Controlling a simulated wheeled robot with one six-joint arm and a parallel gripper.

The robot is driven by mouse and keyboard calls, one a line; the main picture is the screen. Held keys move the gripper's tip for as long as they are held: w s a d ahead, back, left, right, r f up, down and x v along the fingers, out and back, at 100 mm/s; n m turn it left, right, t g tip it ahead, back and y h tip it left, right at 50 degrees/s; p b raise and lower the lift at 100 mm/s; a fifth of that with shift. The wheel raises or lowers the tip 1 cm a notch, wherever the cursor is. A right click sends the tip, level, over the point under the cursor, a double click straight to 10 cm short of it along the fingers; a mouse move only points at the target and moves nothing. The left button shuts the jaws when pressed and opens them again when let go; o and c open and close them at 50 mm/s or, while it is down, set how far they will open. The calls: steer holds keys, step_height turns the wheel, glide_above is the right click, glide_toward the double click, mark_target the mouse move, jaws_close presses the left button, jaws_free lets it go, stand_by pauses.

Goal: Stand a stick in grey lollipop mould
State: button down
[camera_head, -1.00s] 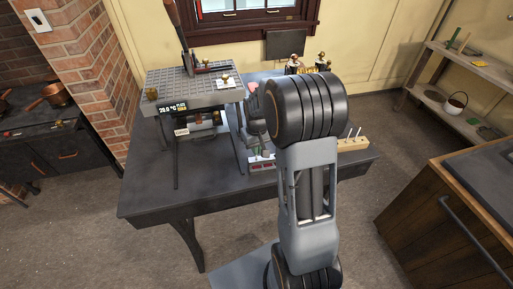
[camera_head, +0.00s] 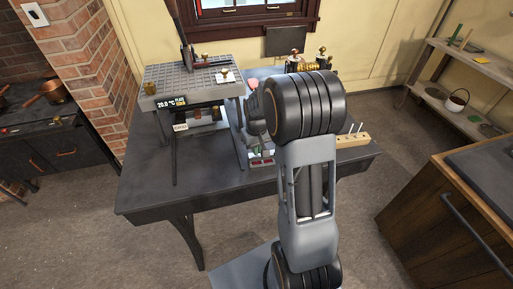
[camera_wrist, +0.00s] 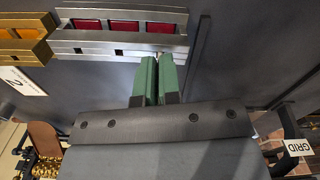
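The grey lollipop mould (camera_wrist: 120,40) is a metal bar with red-filled cavities, at the top of the wrist view. In the head view it shows small (camera_head: 262,160) on the table, partly hidden by my arm. My gripper (camera_wrist: 155,75) has green fingers almost together, their tips at the mould's near edge, toward its right end. A thin pale sliver between the tips looks like a stick (camera_wrist: 157,56); most of it is hidden. Other white sticks (camera_head: 351,129) stand in a wooden block (camera_head: 352,140) at the table's right.
A brass mould (camera_wrist: 22,48) lies left of the grey one, near a card marked 2 (camera_wrist: 20,82). A raised grid-topped stand (camera_head: 190,84) is at the table's left. Brass-topped items (camera_head: 305,65) stand at the back. The front left of the dark table (camera_head: 150,190) is clear.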

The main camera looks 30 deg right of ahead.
steer(key=shift+f, duration=0.3)
steer(key=c, duration=0.9)
jaws_free()
steer(key=shift+r, duration=0.25)
steer(key=shift+r+p, duration=0.7)
steer(key=shift+r, duration=0.15)
steer(key=shift+r, duration=0.2)
steer(key=shift+r+p, duration=0.75)
steer(key=shift+r, duration=0.05)
steer(key=shift+r, duration=0.15)
steer(key=shift+r+p, duration=0.75)
steer(key=shift+r, duration=0.1)
